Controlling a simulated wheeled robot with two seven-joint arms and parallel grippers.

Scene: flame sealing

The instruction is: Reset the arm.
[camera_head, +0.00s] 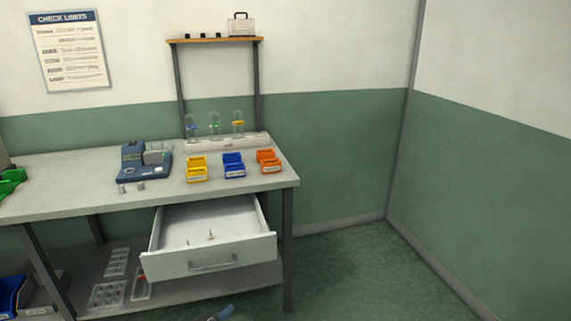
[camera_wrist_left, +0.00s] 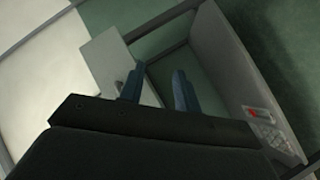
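My left gripper (camera_wrist_left: 157,88) shows in the left wrist view with its two blue-grey fingers apart and nothing between them. My right gripper is in neither view. The workbench (camera_head: 60,190) has a white drawer (camera_head: 212,257) pulled open. Small items lie inside the drawer. The drawer also shows beyond the fingers in the left wrist view (camera_wrist_left: 108,62), tilted.
On the bench are a blue device (camera_head: 143,162), yellow (camera_head: 197,169), blue (camera_head: 233,165) and orange (camera_head: 268,161) bins, and glass domes on a white base (camera_head: 228,143). Clear trays (camera_head: 108,294) lie on the lower shelf. The floor (camera_head: 370,270) to the right is clear.

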